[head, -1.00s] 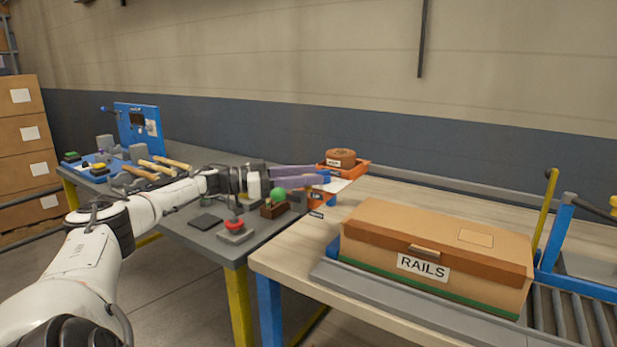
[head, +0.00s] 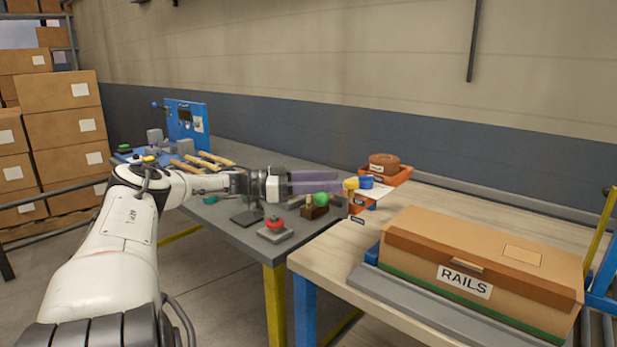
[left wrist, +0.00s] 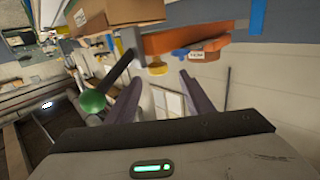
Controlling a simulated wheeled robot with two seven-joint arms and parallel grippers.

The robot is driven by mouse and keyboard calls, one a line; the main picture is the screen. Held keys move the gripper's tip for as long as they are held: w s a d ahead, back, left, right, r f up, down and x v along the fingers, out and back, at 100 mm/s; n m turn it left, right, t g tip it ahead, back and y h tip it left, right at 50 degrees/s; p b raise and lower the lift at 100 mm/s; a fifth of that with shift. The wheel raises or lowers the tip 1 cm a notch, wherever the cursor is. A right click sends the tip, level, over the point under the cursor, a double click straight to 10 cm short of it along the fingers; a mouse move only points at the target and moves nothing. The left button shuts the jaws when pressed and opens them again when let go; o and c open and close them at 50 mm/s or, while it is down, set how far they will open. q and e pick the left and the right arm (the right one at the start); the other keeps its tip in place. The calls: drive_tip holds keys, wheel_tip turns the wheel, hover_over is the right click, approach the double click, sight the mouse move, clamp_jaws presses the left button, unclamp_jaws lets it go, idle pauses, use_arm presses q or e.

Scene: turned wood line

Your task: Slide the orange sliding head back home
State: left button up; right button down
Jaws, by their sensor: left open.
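An orange part (head: 357,203) with a small label sits near the tips of my left gripper (head: 342,182), at the end of the grey table. A yellow knob (head: 350,184) and a blue piece (head: 367,182) show just beyond the fingertips. In the left wrist view an orange body (left wrist: 180,42) lies ahead of the fingers, with the yellow knob (left wrist: 157,70) below it. I cannot tell for certain which orange part is the sliding head. My left gripper is open, with nothing visibly held. My right gripper is not in view.
A green ball knob (head: 321,199) and a red button (head: 275,223) stand close below my left gripper. An orange tray (head: 405,176) holds a brown roll (head: 383,162).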

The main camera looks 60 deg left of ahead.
use_arm(q)
drive_tip(key=p+v, duration=0.1)
drive_tip(key=v, duration=0.3)
drive_tip(key=shift+s+a+p, duration=0.15)
drive_tip(key=shift+s+p, duration=0.15)
drive_tip(key=shift+p, duration=0.05)
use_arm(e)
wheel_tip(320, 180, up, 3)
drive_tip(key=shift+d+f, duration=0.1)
use_arm(q)
drive_tip(key=shift+s+f, duration=0.1)
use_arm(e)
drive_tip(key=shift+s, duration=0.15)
